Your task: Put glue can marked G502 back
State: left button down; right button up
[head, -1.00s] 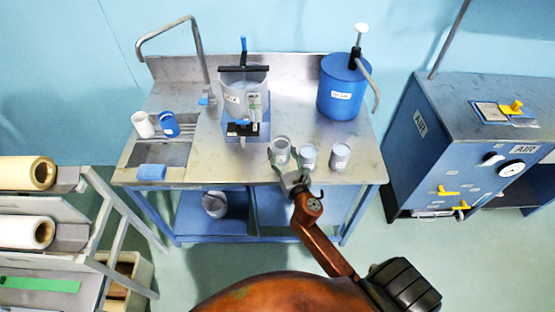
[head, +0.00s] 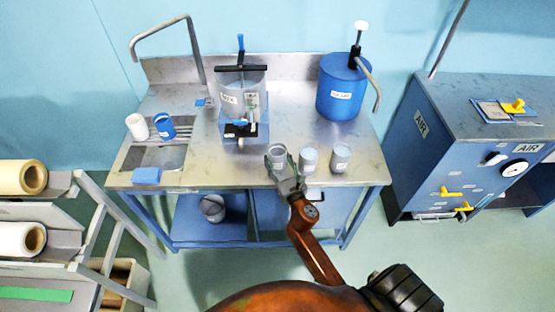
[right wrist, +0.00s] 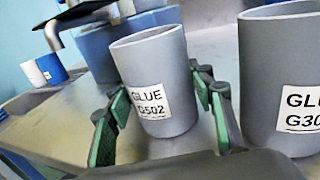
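The grey glue can marked G502 (right wrist: 152,85) stands upright between the green-padded fingers of my right gripper (right wrist: 160,105) in the right wrist view. The pads meet its sides, and its label faces the camera. In the head view this can (head: 276,151) is at the front edge of the steel bench, leftmost of three grey cans, with my right gripper (head: 283,168) around it from the front. I cannot tell whether its base is clear of the bench. My left gripper is out of view.
A second grey glue can (right wrist: 282,80), its number partly cut off, is close on the right. A third can (head: 340,157) stands beyond it. Behind are a clear mixing pot (head: 240,97) and a blue pump drum (head: 340,90). White (head: 137,126) and blue (head: 164,126) cups stand by the sink.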

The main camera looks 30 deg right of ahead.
jog(key=o, duration=0.4)
jog(key=shift+r, duration=0.25)
jog(key=v, duration=1.2)
jog(key=shift+f, duration=0.1)
